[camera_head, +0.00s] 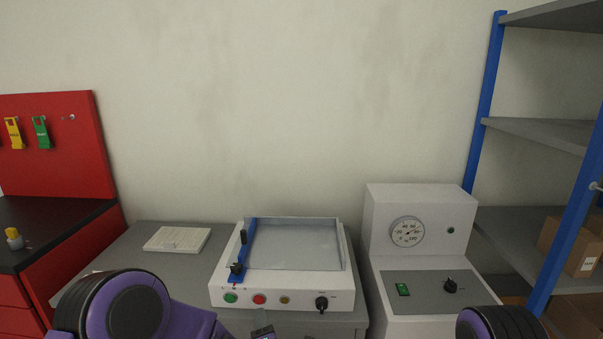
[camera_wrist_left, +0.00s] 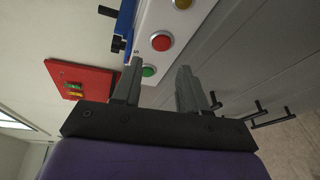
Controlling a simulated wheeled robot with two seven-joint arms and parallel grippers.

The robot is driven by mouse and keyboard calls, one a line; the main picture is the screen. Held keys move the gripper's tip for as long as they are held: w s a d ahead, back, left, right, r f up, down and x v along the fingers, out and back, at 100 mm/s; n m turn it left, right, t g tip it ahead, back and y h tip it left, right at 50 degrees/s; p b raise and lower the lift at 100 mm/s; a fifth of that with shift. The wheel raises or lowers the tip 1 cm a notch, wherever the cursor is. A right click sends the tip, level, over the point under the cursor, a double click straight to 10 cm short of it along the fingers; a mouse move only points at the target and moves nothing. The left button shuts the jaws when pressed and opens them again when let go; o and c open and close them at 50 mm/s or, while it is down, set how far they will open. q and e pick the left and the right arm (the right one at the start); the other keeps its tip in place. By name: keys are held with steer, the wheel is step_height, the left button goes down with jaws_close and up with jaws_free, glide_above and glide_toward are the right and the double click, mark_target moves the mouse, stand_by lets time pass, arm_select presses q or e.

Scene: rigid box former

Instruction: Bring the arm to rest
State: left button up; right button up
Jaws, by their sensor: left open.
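My left arm comes in at the bottom left of the head view, with purple and black links. My left gripper (camera_wrist_left: 158,90) shows in the left wrist view with its two grey fingers apart and nothing between them. Beyond the fingertips are the white front panel of the box former (camera_head: 281,291) and its green button (camera_wrist_left: 149,71). I cannot tell how far the fingers are from the panel. Only a rounded link of my right arm shows at the bottom right of the head view; its gripper is out of view.
The box former, with a blue bar (camera_head: 246,246) on its left, stands on a grey bench (camera_head: 190,268). A white keypad-like block (camera_head: 177,239) lies to its left. A white machine with a dial (camera_head: 407,232) stands right, beside a blue-post shelf (camera_head: 485,100). A red cabinet (camera_head: 80,262) is far left.

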arm_select(q)
steer(key=s+a+f+m+g+h, duration=0.2)
steer(key=s+a+f+m+g, duration=0.15)
steer(key=s+f+m, duration=0.55)
steer(key=s+a+f+m+g, duration=0.2)
steer(key=s+a, duration=0.4)
steer(key=s, duration=0.3)
steer(key=s+a+f+m+g, duration=0.3)
steer(key=s+a+f, duration=0.2)
steer(key=s, duration=0.4)
steer(key=s+a+f+m+g+y, duration=0.1)
steer(key=s+a+f+m+g, duration=0.1)
steer(key=s+a+f, duration=0.3)
steer(key=s+a+g, duration=0.1)
steer(key=s, duration=0.3)
steer(key=shift+s+a+f+g, duration=0.25)
steer(key=shift+a+f+g, duration=0.05)
steer(key=shift+a+g, duration=0.05)
